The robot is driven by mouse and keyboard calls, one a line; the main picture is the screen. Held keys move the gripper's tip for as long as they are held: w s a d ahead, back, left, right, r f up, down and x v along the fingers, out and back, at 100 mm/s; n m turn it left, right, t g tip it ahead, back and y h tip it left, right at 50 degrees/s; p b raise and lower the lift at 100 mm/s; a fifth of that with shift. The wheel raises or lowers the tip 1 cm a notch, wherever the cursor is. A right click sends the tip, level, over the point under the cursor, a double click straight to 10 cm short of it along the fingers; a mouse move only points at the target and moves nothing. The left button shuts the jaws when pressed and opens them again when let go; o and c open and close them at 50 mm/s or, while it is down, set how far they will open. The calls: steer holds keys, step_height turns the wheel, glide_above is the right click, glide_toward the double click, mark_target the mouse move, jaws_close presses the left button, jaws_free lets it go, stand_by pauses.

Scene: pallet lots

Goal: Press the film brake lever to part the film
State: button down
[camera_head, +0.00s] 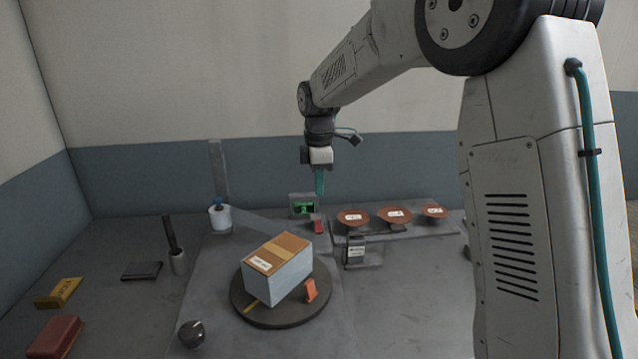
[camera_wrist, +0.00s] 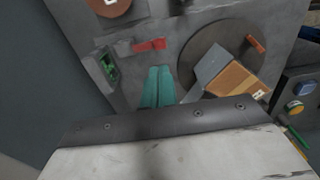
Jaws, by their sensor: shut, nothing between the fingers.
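My gripper (camera_head: 319,190) is shut and empty, its teal fingers pointing down above the back of the work area. In the wrist view the shut fingertips (camera_wrist: 159,70) appear just below a small red lever-like piece (camera_wrist: 150,45). That red piece (camera_head: 319,226) stands beside the green-screened box in the head view; I cannot tell whether the fingers touch it. A pale film (camera_head: 258,226) runs from the white roll (camera_head: 220,218) towards the carton (camera_head: 272,276), which sits on the dark turntable (camera_head: 243,307). An orange piece (camera_head: 311,290) stands at the turntable's front right.
The green-screened box (camera_head: 303,206) stands close to my fingers. Copper-coloured discs (camera_head: 395,215) lie on a shelf at right, behind a small labelled stand (camera_head: 356,250). A dark rod in a holder (camera_head: 179,261), a dark block (camera_head: 142,271) and yellow and red blocks are at left.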

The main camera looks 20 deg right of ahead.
mark_target(319, 229)
step_height(319, 229, down, 10)
steer(key=shift+f, duration=0.2)
stand_by(0.3)
